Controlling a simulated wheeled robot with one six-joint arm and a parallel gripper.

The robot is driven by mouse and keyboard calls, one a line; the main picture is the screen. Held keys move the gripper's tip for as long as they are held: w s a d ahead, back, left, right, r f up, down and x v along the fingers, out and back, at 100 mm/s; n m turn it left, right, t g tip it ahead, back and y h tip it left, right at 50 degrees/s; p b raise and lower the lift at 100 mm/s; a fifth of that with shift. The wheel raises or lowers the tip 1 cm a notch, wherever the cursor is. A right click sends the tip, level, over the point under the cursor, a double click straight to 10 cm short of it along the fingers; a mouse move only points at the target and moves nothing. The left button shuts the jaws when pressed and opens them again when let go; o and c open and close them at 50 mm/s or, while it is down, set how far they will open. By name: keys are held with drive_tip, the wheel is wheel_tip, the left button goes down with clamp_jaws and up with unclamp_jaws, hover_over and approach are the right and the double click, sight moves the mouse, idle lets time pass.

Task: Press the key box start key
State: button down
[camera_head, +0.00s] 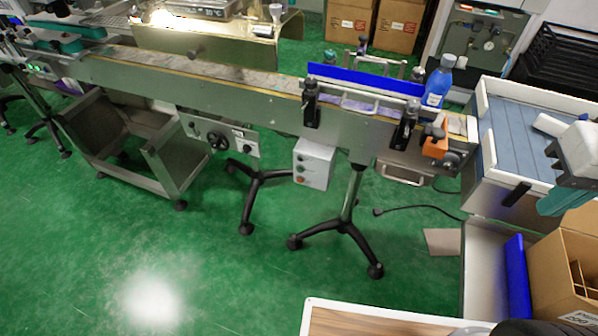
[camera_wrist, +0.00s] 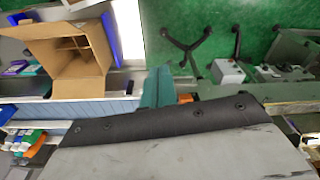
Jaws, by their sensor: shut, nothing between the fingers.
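The key box (camera_head: 313,163) is a small light-grey box mounted below the front side of the conveyor. Its front face has a few small round keys, with a reddish one low down. The keys are too small to tell which is the start key. The box also shows in the wrist view (camera_wrist: 228,72), right of my fingers, with its keys hard to make out. My gripper (camera_head: 546,206) has teal fingers, shut and empty, at the right side of the head view, well right of the box. The fingers also show in the wrist view (camera_wrist: 157,78).
The conveyor (camera_head: 230,95) runs across the back, with a blue bottle (camera_head: 438,82) near its right end. Black-footed stands and a cable lie below the box. A cardboard box (camera_head: 560,265) stands at lower right. Green floor (camera_head: 220,270) in front is open.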

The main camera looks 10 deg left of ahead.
drive_tip(key=w+a+f+n+g, duration=0.1)
drive_tip(key=w+a+f+n, duration=0.1)
drive_tip(key=w+a+f, duration=0.5)
drive_tip(key=w+a+f+n+g, duration=0.1)
drive_tip(key=w+a+f+n, duration=0.2)
drive_tip(key=f, duration=0.6)
drive_tip(key=w+a+f+n+g, duration=0.1)
drive_tip(key=w+a+f, duration=0.4)
drive_tip(key=a+f, duration=0.2)
drive_tip(key=w+a+f+n+t+y, duration=0.1)
drive_tip(key=w+a+f+n+t, duration=0.1)
drive_tip(key=a+f, duration=0.65)
drive_tip(key=w+a+f+n+t+y, duration=0.1)
drive_tip(key=a+f+n+t, duration=0.15)
drive_tip(key=f, duration=1.05)
drive_tip(key=w+a+f+n+t+y, duration=0.25)
drive_tip(key=a+f, duration=0.35)
drive_tip(key=f, duration=0.5)
drive_tip(key=w+a+r+n+t+y, duration=0.3)
drive_tip(key=w+a+r+t+y, duration=0.2)
drive_tip(key=r+t, duration=0.2)
drive_tip(key=shift+a+r+n+t, duration=0.3)
drive_tip(key=shift+n+t, duration=0.1)
drive_tip(key=shift+t, duration=0.5)
